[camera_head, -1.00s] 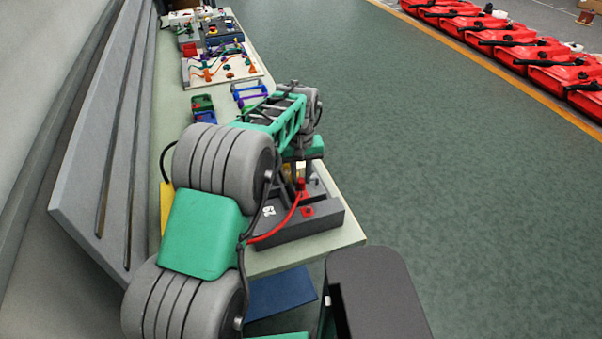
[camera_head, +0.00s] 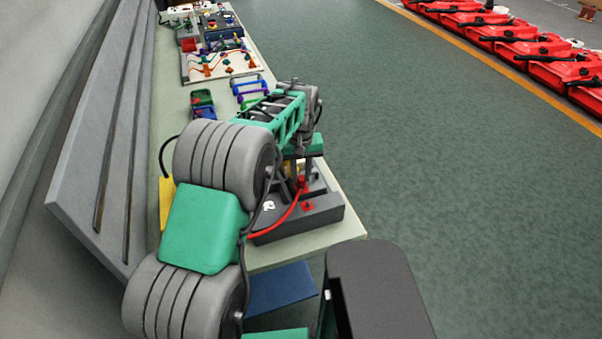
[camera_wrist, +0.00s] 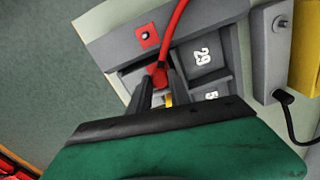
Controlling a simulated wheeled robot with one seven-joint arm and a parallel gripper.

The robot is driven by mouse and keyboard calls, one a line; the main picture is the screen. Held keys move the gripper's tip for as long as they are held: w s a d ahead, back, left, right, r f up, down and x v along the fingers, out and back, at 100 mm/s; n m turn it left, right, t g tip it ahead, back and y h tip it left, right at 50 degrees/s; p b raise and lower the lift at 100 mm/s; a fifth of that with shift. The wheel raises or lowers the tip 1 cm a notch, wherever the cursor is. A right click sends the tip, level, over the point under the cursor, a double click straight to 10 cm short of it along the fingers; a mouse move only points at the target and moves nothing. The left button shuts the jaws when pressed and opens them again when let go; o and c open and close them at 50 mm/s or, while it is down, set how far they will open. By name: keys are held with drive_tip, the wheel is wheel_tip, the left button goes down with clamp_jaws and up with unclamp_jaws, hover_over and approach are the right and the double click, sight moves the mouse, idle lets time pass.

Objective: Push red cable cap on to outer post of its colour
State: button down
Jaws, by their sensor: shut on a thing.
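The red cable cap (camera_wrist: 158,74) is between the fingertips of my gripper (camera_wrist: 162,88) in the wrist view, with its red cable (camera_wrist: 174,32) running up from it. In the head view my gripper (camera_head: 302,178) points down over the dark grey block, shut on the red cap (camera_head: 302,186). The block (camera_head: 320,218) stands on the bench and bears the number 29. A red square with a dark centre (camera_wrist: 147,35) lies on the block, apart from the cap; it also shows in the head view (camera_head: 308,206). The post under the cap is hidden.
A grey box (camera_wrist: 270,45) with a black cable and a yellow item (camera_wrist: 306,45) stand beside the block. Coloured frames (camera_head: 250,88) and a white board (camera_head: 222,66) lie farther along the bench (camera_head: 345,195). Open floor lies right.

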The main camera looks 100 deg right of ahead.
drive_tip(key=shift+f, duration=0.15)
drive_tip(key=shift+f+b, duration=0.6)
drive_tip(key=shift+f, duration=0.3)
drive_tip(key=c, duration=0.6)
unclamp_jaws()
drive_tip(key=shift+r, duration=0.1)
drive_tip(key=shift+c, duration=0.2)
drive_tip(key=shift+r+p, duration=2.1)
drive_tip(key=shift+r, duration=2.15)
